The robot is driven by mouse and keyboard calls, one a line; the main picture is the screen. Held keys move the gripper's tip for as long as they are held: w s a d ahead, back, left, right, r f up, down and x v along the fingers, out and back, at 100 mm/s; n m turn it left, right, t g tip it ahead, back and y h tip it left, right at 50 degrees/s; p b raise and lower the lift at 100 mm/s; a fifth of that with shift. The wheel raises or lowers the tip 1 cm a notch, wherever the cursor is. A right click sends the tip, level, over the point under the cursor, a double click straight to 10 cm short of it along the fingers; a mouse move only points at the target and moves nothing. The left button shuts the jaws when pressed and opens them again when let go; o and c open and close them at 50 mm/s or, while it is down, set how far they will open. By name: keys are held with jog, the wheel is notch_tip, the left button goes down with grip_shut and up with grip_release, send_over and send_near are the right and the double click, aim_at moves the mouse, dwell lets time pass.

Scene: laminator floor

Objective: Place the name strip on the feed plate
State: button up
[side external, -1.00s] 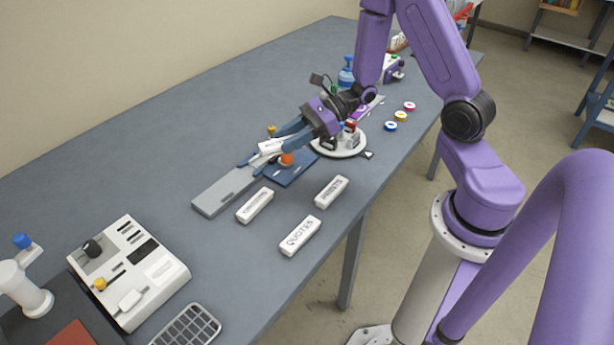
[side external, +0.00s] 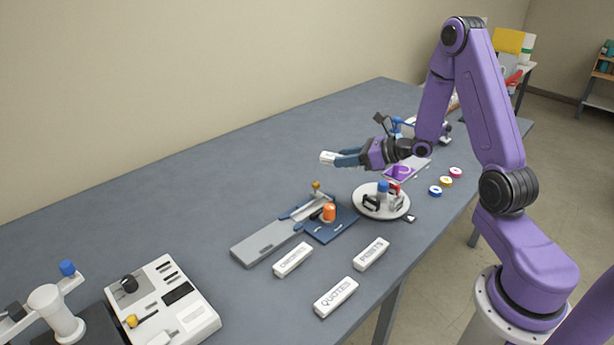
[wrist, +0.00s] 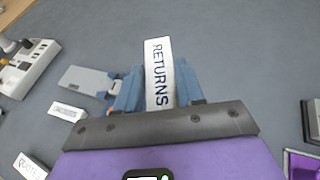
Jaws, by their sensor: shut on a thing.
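My gripper (side external: 346,159) is shut on a white name strip (side external: 327,158), held above the table, clear of everything below. In the wrist view the strip (wrist: 158,70) reads RETURNS and sits between the blue fingers, its far end sticking out past them. The long grey feed plate (side external: 262,244) lies on the table to the lower left of my gripper, with blue guides and an orange knob (side external: 329,211) at its right end. The feed plate also shows in the wrist view (wrist: 88,80), left of the fingers; its top looks bare.
Three other white strips, one reading QUOTES (side external: 336,297), lie in front of the plate. A round white turntable (side external: 381,211) with small parts stands to its right, with coloured rings (side external: 445,183) beyond. A white machine (side external: 165,305) stands at front left. The table behind is clear.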

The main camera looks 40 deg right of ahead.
jog(key=shift+w+d+f, duration=0.1)
jog(key=shift+w+d, duration=0.15)
jog(key=shift+w, duration=0.05)
jog(key=w+d+f, duration=0.2)
jog(key=w+f, duration=0.2)
jog(key=w, duration=0.4)
send_over(318, 180)
jog(key=f, duration=0.5)
jog(key=shift+s+f, duration=0.15)
jog(key=shift+s, duration=0.05)
jog(key=shift+w+f, duration=0.2)
jog(key=shift+f, duration=1.55)
jog(key=shift+f, duration=0.15)
jog(key=o, duration=1)
